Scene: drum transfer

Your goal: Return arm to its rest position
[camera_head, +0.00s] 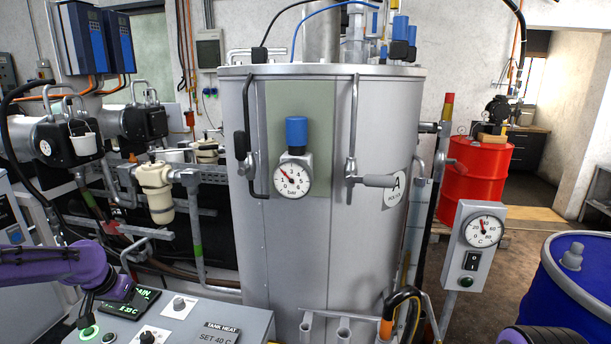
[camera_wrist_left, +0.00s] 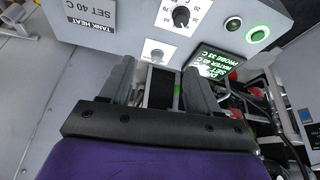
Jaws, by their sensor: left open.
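My left arm (camera_head: 50,268) is purple and comes in from the left in the head view. Its gripper (camera_head: 125,290) is low, by the grey control panel (camera_head: 235,310). In the left wrist view the gripper (camera_wrist_left: 157,75) has its two grey fingers apart, with nothing held between them. Beyond the fingers is the panel, with a black dial (camera_wrist_left: 181,17), a lit display (camera_wrist_left: 222,65) and a green button (camera_wrist_left: 258,32). Whether the gripper touches the panel is not clear. A purple part of mine shows at the bottom right; my right gripper is not visible.
A large steel tank (camera_head: 330,235) with a gauge stands behind the panel. Pipes and a cream filter housing (camera_head: 157,190) are at the left. A gauge box (camera_head: 474,245), a red drum (camera_head: 475,170) and a blue drum (camera_head: 580,280) stand at the right.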

